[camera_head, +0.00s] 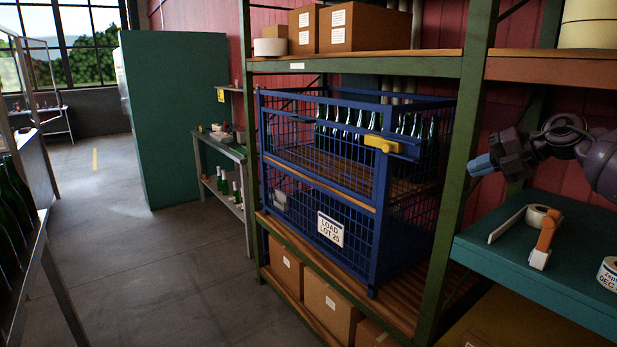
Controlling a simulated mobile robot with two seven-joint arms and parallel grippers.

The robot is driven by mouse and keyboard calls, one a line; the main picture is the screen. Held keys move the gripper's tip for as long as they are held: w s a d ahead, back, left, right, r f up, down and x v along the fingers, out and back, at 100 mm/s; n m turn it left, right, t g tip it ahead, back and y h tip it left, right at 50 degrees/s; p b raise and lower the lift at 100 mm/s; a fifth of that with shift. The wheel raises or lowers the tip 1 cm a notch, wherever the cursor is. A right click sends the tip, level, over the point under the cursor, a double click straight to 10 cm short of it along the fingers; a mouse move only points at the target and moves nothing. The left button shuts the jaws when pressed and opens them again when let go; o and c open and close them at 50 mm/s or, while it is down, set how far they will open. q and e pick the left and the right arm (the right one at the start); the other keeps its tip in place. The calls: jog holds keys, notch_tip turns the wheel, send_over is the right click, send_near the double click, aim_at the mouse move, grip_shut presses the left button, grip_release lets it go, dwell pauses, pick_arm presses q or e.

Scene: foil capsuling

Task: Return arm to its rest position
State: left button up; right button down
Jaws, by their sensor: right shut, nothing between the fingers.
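My right arm (565,140) comes in from the right edge, dark with grey-purple links. My right gripper (482,165) has blue fingertips pointing left, and it is shut and empty. It hangs in the air in front of the green rack post (460,180), above and left of the teal shelf (560,225). It appears apart from everything around it. My left gripper is not in view.
A tape dispenser (541,240) and a tape roll (608,273) lie on the teal shelf below my right arm. A blue mesh cage (330,190) with green bottles stands on the rack. More bottles (14,210) stand at the left edge. The floor (150,270) between is clear.

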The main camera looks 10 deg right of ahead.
jog(key=w+a+f+m+t+y+b, duration=0.1)
jog(key=a+f+m+t+y+b, duration=0.2)
jog(key=a+f+m+t, duration=0.75)
jog(key=s+a+f+m+g+h+b, duration=0.1)
jog(key=s+a+f+m+h, duration=0.15)
jog(key=f, duration=0.55)
jog(key=s+a+f+m+h+b, duration=0.1)
jog(key=s+f+m+h, duration=0.25)
jog(key=f, duration=0.45)
jog(key=s+a+f+m+g+h+b, duration=0.1)
jog(key=s+a+f+m+h, duration=0.15)
jog(key=f, duration=0.55)
jog(key=s+a+f+m+g+h+b, duration=0.1)
jog(key=s+f+m+g+h+b, duration=0.2)
jog(key=s+f+m, duration=0.7)
jog(key=s+f+g, duration=0.2)
jog(key=s+f, duration=1.2)
jog(key=s, duration=0.2)
jog(key=shift+f+b, duration=0.25)
jog(key=shift+b, duration=0.05)
